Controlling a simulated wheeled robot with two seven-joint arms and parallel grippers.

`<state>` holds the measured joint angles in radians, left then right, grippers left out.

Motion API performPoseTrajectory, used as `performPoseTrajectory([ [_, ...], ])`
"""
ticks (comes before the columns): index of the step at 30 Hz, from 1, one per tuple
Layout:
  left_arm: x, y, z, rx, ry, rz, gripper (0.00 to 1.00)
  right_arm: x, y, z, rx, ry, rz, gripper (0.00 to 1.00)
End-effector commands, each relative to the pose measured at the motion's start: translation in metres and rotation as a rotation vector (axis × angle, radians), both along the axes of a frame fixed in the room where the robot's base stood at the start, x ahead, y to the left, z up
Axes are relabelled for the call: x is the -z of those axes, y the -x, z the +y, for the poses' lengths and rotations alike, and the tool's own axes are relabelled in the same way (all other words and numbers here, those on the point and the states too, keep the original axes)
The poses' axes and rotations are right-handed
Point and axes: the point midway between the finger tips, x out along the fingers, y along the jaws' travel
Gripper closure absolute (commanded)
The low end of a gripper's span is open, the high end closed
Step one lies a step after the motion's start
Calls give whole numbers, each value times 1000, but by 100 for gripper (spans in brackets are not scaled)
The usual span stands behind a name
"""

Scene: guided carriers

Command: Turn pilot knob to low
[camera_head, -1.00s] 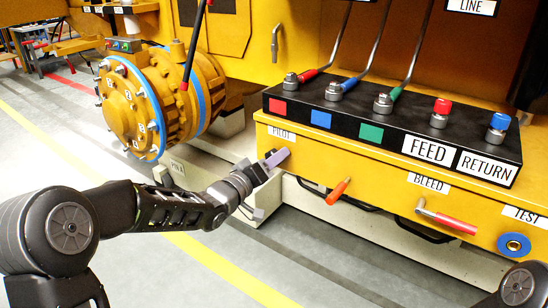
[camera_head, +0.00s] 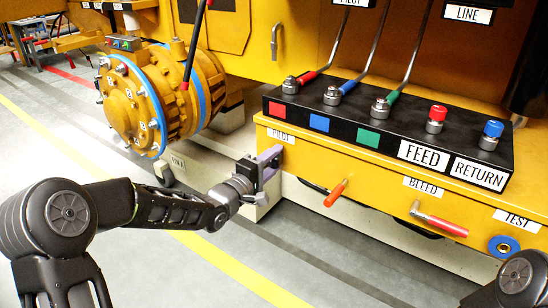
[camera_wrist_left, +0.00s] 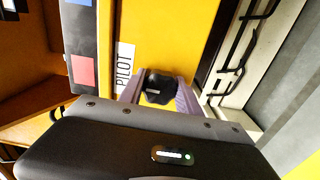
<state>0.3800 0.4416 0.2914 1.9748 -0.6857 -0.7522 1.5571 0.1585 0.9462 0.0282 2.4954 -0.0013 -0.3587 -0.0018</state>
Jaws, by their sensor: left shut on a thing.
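The black pilot knob (camera_wrist_left: 158,88) is on the yellow front panel beside the PILOT label (camera_wrist_left: 124,65), which also shows in the head view (camera_head: 277,135). My left gripper (camera_head: 269,162) reaches the panel just below that label. In the left wrist view, the purple fingers of my left gripper (camera_wrist_left: 158,95) stand on either side of the knob and are shut on it. The knob's pointer or low mark cannot be made out. In the head view the gripper hides the knob. Part of my right arm shows at the lower right; its gripper is out of view.
An orange-red lever (camera_head: 336,192) and the red BLEED handle (camera_head: 440,222) stick out from the panel to the right. The black FEED and RETURN block (camera_head: 370,152) lies above. A yellow flanged drum (camera_head: 135,105) stands to the left. The floor in front is clear.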

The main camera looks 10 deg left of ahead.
Motion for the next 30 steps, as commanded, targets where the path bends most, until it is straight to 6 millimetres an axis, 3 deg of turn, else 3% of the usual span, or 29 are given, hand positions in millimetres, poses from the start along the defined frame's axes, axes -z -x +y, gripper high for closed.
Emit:
performPoseTrajectory([
  [17,0,0,0,-1,41,16,100,-2,0,0,0,0,0,100],
  [18,0,0,0,-1,41,16,57,-2,0,0,0,0,0,100],
  [25,0,0,0,0,39,16,38,-2,0,0,0,0,0,100],
  [30,0,0,0,0,38,15,38,-2,0,0,0,0,0,100],
])
